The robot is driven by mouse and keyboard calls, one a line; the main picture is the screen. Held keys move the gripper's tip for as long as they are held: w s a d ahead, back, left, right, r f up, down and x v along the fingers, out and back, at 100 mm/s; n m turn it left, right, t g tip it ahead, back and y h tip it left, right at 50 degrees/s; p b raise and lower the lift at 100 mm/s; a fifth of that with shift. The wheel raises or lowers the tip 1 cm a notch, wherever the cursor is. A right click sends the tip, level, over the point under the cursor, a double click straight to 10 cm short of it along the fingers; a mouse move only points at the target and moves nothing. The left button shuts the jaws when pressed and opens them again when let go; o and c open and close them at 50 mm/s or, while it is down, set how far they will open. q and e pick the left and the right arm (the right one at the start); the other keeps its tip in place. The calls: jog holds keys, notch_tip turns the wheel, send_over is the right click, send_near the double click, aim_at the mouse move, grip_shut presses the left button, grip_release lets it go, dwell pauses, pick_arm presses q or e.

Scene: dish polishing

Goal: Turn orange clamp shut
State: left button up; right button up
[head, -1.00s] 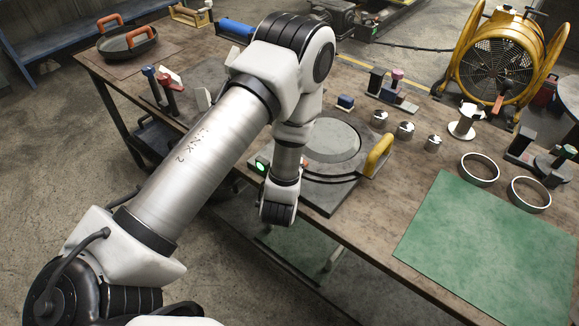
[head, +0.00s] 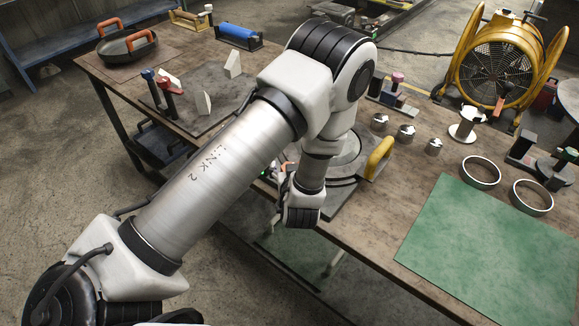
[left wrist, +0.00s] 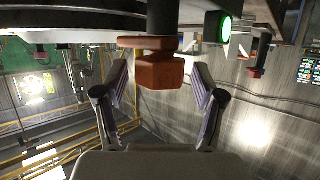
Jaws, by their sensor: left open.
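The orange clamp (left wrist: 160,72) shows in the left wrist view as a block-shaped handle under a dark post, below a flat orange piece. My left gripper (left wrist: 158,88) is open, with one finger on each side of the clamp. A gap shows between each finger and the block, and I see no contact. In the head view my left arm covers most of the round plate fixture (head: 350,150), and the clamp cannot be made out clearly there. My right gripper is not in view.
A green light (left wrist: 225,29) sits right of the clamp in the left wrist view. A yellow handle (head: 380,158) stands at the fixture's right side. Small metal pieces, two rings (head: 480,183) and a green mat (head: 490,240) lie further right. A dark pan (head: 127,47) is at far left.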

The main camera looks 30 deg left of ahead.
pick_arm(q)
notch_tip(320, 180, up, 10)
dwell(0.3)
jog(key=shift+f, duration=0.1)
jog(key=s+d+f+m+g+h+b, duration=0.25)
jog(key=s+f, duration=0.25)
jog(key=f, duration=0.5)
jog(key=s+d+f+m+g+h+b, duration=0.1)
jog(key=s+f+m+g+h, duration=0.15)
jog(key=s+f, duration=0.55)
jog(key=s+d+f+m+g+h+b, duration=0.1)
jog(key=s+d+f+g+h, duration=0.3)
jog(key=s+f, duration=0.8)
jog(key=s+d+m+g, duration=0.1)
jog(key=s, duration=0.2)
jog(key=shift+f+m, duration=0.3)
jog(key=shift+m, duration=0.1)
